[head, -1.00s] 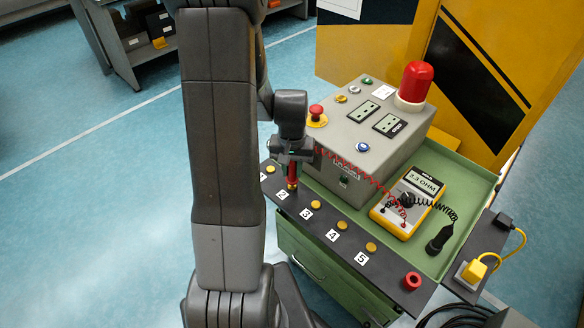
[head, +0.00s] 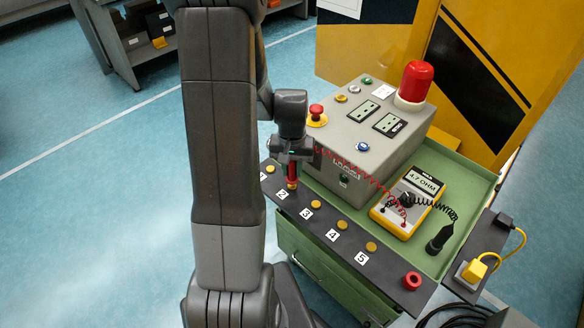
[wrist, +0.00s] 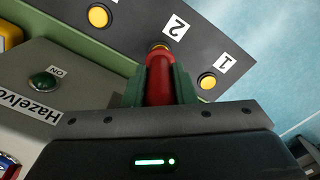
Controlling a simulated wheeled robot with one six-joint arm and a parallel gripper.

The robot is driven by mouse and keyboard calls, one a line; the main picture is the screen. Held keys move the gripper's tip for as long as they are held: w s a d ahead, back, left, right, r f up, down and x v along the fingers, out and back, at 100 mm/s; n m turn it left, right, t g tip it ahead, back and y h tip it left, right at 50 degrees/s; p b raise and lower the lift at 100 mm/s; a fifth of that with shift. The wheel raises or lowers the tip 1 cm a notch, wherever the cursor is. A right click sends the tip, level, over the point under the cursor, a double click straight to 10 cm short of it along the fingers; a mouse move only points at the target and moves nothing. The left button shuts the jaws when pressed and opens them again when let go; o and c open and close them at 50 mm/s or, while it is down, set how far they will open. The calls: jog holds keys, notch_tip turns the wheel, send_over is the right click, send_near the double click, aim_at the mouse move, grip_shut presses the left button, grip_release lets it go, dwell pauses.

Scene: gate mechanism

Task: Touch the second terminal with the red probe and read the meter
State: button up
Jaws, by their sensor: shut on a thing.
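My gripper (head: 292,165) is shut on the red probe (head: 292,183) and holds it upright over the dark terminal strip (head: 387,260). In the wrist view the red probe (wrist: 160,78) sits between the green fingers, its tip at the brass terminal by label 2 (wrist: 176,27). The tip appears to touch that terminal, which it mostly hides. The yellow meter (head: 408,204) lies in the green tray, and its display (head: 424,182) reads 4.7 OHM. A coiled red lead runs from the probe to the meter.
Terminals 3 (head: 316,204), 4 (head: 342,225) and 5 (head: 371,247) are bare. A grey control box (head: 375,130) with a red beacon (head: 413,82) stands behind the strip. A black probe (head: 439,239) stands in the tray's right side. A red ring (head: 412,281) sits at the strip's right end.

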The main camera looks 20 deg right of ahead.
jog(key=shift+r+p, duration=1.45)
jog(key=shift+r, duration=0.85)
